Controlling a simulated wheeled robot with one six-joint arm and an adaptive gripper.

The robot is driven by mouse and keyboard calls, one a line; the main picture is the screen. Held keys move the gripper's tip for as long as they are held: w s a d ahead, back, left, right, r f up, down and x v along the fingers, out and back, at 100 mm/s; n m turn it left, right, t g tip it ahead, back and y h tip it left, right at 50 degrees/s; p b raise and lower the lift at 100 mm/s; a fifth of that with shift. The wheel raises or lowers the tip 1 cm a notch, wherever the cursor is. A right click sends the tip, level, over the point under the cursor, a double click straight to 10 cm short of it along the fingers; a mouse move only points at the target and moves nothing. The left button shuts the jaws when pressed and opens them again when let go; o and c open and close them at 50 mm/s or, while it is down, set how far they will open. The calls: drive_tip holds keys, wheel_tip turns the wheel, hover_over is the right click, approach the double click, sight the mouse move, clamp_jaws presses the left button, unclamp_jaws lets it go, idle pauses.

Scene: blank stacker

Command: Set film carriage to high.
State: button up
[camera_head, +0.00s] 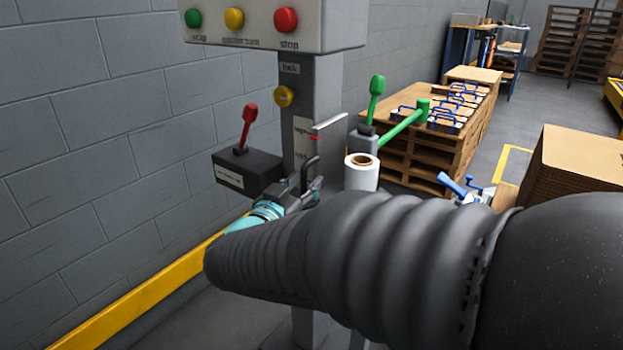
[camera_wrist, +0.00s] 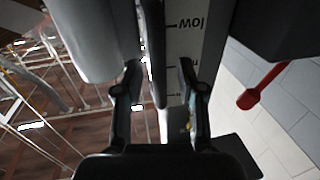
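The film carriage carries a white film roll (camera_head: 361,172) at the right of the grey post (camera_head: 326,95). A dark upright handle (camera_head: 309,170) stands in front of the post. My gripper (camera_head: 308,190) is at this handle, partly hidden by my arm. In the wrist view, my gripper (camera_wrist: 160,68) has its fingers apart, with a dark bar (camera_wrist: 153,40) between them; contact cannot be told. The scale plate (camera_wrist: 187,45) beside it reads "low", upside down in that view. A small red pointer (camera_head: 314,138) shows on the post's scale.
A control box (camera_head: 262,38) with green, yellow and red buttons tops the post. A red lever (camera_head: 248,125) on a black box stands left, green levers (camera_head: 376,98) right. A block wall (camera_head: 100,150) is close on the left. Pallets (camera_head: 440,150) stand behind.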

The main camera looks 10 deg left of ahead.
drive_tip(key=s+a, duration=0.2)
drive_tip(key=s, duration=0.9)
drive_tip(key=shift+s+a, duration=0.15)
drive_tip(key=shift+s, duration=0.15)
drive_tip(key=s+a+f+n+g+y, duration=0.4)
drive_tip(key=a+g+y, duration=0.1)
drive_tip(key=a+y, duration=0.2)
drive_tip(key=s+a+f+n+g+y, duration=0.4)
drive_tip(key=a+g+y, duration=0.15)
drive_tip(key=a, duration=0.25)
drive_tip(key=s+d+f+g+h+p, duration=0.1)
drive_tip(key=d+f+g+h, duration=0.1)
drive_tip(key=d, duration=1)
drive_tip(key=d+f+g+h, duration=0.2)
drive_tip(key=d, duration=1.1)
drive_tip(key=d+r+m+t+h, duration=0.1)
drive_tip(key=d+r+m+h, duration=0.1)
drive_tip(key=d, duration=0.9)
drive_tip(key=d+r+m+t+h+p, duration=0.1)
drive_tip(key=d+r+m+h, duration=0.2)
drive_tip(key=d, duration=0.9)
drive_tip(key=shift+s+d+m, duration=0.3)
drive_tip(key=shift+s+m, duration=0.1)
drive_tip(key=shift+s, duration=0.05)
